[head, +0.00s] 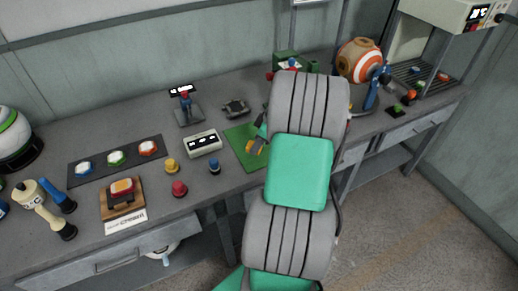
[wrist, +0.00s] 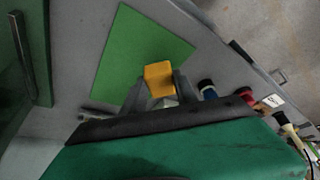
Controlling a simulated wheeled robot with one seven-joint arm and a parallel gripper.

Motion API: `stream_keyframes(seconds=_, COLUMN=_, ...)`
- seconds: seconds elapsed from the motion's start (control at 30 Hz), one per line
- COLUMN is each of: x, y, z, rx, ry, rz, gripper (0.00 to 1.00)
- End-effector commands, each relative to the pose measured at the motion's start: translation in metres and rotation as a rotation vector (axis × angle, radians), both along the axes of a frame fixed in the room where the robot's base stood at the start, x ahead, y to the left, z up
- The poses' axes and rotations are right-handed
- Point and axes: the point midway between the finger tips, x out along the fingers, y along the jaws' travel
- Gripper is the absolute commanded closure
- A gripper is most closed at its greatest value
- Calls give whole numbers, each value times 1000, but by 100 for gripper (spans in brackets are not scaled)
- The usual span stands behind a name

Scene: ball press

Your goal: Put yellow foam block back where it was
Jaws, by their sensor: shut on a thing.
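The yellow foam block (wrist: 158,76) is between the two grey fingers of my gripper (wrist: 160,90) in the wrist view. The gripper is shut on it. In the head view the block (head: 251,148) shows small at the left edge of my arm, and my gripper (head: 259,142) is mostly hidden behind the arm. A flat green mat (wrist: 125,55) lies on the grey table beyond the block, and it also shows in the head view (head: 238,137). The block appears over the mat's near part; I cannot tell whether it touches it.
On the grey table (head: 225,95), a white box (head: 202,143) stands left of the mat. Yellow (head: 172,166), red (head: 179,188) and blue (head: 214,167) knobs stand nearby. A green box (head: 292,63) and an orange-striped ball (head: 358,60) are at the back. My arm covers the table's middle right.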

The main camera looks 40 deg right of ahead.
Motion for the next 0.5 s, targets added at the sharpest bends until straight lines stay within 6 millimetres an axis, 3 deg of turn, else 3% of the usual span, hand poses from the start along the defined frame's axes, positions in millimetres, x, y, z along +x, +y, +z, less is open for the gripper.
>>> stream_keyframes(seconds=0.13, x=1, y=-10, z=-13, rx=1, ry=2, rz=-1, gripper=97)
stream_keyframes(seconds=0.3, x=1, y=-9, z=-39, rx=1, ry=2, rz=0, gripper=97)
stream_keyframes(seconds=0.5, x=1, y=-10, z=-41, rx=-2, ry=0, rz=-1, gripper=97)
